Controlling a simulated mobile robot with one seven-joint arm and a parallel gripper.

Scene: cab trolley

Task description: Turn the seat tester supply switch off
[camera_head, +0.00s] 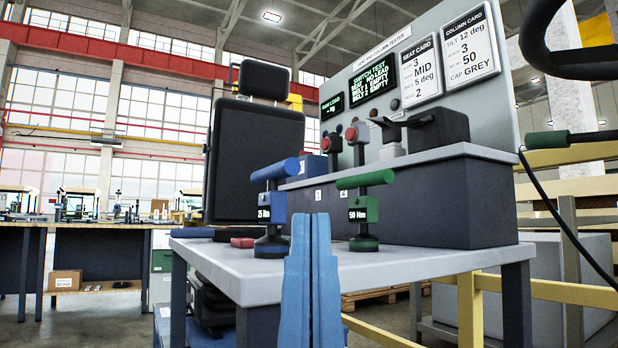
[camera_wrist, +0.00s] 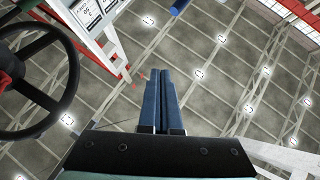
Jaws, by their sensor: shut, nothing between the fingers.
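The seat tester panel (camera_head: 440,80) stands at the back of the grey table in the head view. It carries a lit green-text screen (camera_head: 369,79), two cards, and red-topped buttons or knobs (camera_head: 351,133). I cannot tell which part is the supply switch. My gripper (camera_head: 311,222) is shut and empty, its blue fingers pointing up in front of the table's near edge. In the wrist view my gripper (camera_wrist: 164,72) points toward the ceiling, with the cards on the panel (camera_wrist: 88,10) at upper left. The gripper touches nothing that I can see.
A blue 25 Nm tool (camera_head: 272,200) and a green 50 Nm tool (camera_head: 363,207) stand on the grey table (camera_head: 420,264). A black seat (camera_head: 255,150) is behind at left. A black steering wheel (camera_wrist: 68,85) is at left in the wrist view. A yellow rail (camera_head: 470,310) is at right.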

